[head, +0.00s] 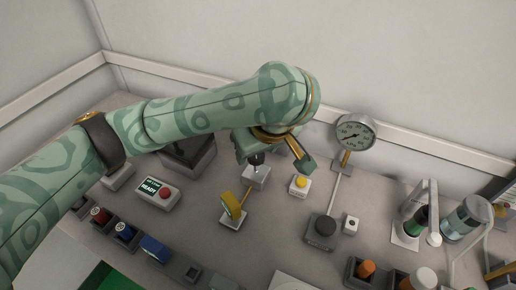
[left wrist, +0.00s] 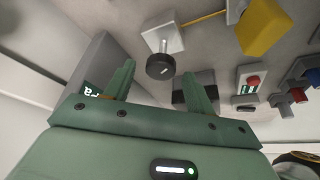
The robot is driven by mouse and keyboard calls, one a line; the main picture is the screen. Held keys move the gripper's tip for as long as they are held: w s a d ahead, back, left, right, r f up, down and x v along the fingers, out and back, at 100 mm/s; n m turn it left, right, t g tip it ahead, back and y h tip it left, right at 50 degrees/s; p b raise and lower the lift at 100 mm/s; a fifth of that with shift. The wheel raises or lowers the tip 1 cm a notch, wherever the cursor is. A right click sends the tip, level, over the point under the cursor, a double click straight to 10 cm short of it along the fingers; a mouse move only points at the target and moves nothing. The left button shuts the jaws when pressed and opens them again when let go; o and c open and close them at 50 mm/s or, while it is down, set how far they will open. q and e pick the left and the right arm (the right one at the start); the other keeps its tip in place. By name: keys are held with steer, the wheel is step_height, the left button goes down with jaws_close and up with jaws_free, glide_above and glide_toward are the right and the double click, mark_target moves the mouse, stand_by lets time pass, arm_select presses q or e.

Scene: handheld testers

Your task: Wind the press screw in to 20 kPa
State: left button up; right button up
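A black round knob on a white block (head: 256,178), which looks like the press screw, stands near the middle of the table. In the left wrist view the knob (left wrist: 160,67) shows between and beyond my fingertips, with no clear contact. My left gripper (head: 275,158) is open above and beside it; its two green fingers (left wrist: 160,74) are apart and empty. A thin orange line joins the block to a yellow tester (head: 232,206), also in the left wrist view (left wrist: 262,28); its face cannot be read. My right gripper is not in view.
A round dial gauge (head: 355,133) stands on a post to the right; its value is too small to read. A yellow button box (head: 299,185) is close to my gripper. A box with a red button (head: 158,194) and a dark-knobbed block (head: 320,230) stand nearby.

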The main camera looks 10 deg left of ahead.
arm_select(q)
steer(key=p+v, duration=0.8)
steer(key=v, duration=0.8)
steer(key=shift+r+p, duration=0.15)
steer(key=shift+p, duration=0.25)
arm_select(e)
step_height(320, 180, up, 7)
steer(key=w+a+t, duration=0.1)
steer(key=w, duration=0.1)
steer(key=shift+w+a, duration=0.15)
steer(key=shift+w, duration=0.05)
arm_select(q)
steer(key=shift+o, duration=0.2)
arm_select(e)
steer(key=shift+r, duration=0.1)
